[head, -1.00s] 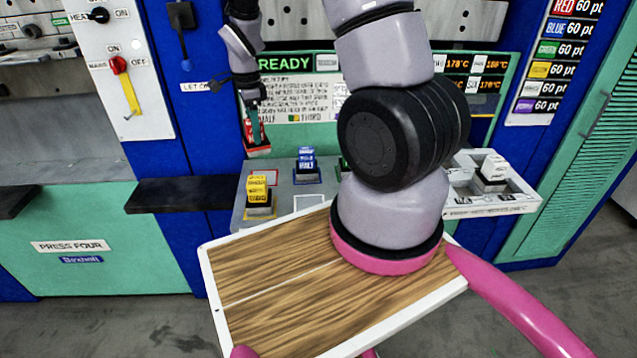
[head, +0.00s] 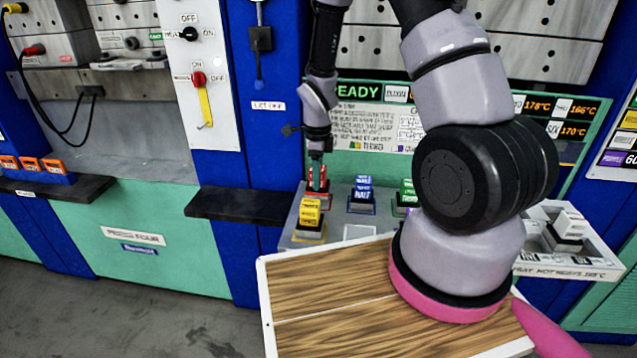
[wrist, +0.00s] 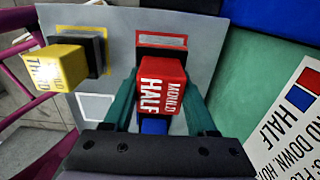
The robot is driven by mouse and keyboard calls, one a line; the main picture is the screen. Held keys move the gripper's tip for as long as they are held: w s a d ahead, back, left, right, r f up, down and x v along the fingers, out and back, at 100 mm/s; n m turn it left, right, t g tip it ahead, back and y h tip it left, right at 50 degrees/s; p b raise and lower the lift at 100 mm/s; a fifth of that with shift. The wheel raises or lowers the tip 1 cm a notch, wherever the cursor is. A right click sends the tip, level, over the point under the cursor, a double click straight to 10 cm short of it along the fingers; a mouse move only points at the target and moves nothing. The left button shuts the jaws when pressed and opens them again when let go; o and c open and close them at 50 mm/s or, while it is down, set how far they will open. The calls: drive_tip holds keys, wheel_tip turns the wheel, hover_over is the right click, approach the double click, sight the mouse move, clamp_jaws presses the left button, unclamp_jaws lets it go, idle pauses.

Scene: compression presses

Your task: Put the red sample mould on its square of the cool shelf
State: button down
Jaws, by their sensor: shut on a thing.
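The red mould (head: 317,181), with white lettering, is held between the green fingers of my gripper (head: 318,166). In the wrist view my gripper (wrist: 158,100) is shut on the red mould (wrist: 160,84) from both sides. The mould is upright at the back left of the grey cool shelf (head: 338,222). A red-outlined square (wrist: 162,40) shows partly beside the mould's dark base in the wrist view; the mould hides the rest. I cannot tell whether the base touches the shelf.
A yellow mould (head: 310,212) stands just in front, a blue mould (head: 362,187) to the right, and a green mould (head: 407,190) beyond it. A white tray (head: 575,262) holds a pale mould (head: 571,224). A dark ledge (head: 240,204) juts out at the left.

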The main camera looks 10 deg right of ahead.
drive_tip(key=shift+f, duration=1.05)
drive_tip(key=shift+f, duration=0.1)
drive_tip(key=shift+c, duration=1)
unclamp_jaws()
